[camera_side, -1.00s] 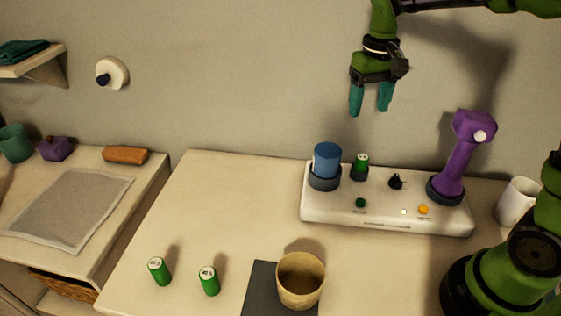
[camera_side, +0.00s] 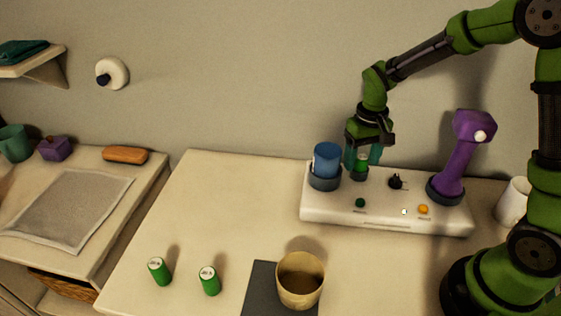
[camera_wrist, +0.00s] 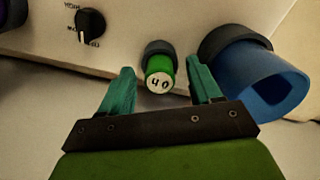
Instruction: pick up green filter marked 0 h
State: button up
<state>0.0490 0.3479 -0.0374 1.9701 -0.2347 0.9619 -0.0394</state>
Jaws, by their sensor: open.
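The green filter (camera_side: 361,166) stands upright in a dark socket on the white base unit (camera_side: 330,209). In the wrist view this green filter (camera_wrist: 160,80) shows its white end face with a marking that reads as 0 h, upside down. My gripper (camera_side: 362,161) is above the unit, pointing down, its teal fingers open on either side of the filter. In the wrist view my gripper (camera_wrist: 160,66) has a gap between each finger and the filter. Two other green filters, a left one (camera_side: 160,272) and a right one (camera_side: 209,282), stand on the table; their markings are too small to read.
A blue cylinder (camera_side: 327,160) in a dark ring stands close to the left of the filter; it also shows in the wrist view (camera_wrist: 262,85). A black knob (camera_side: 396,181) and a purple tool (camera_side: 458,160) are to the right. A tan cup (camera_side: 300,285) stands in front.

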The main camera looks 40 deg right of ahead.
jog(key=shift+f, duration=0.15)
jog(key=c, duration=1.1)
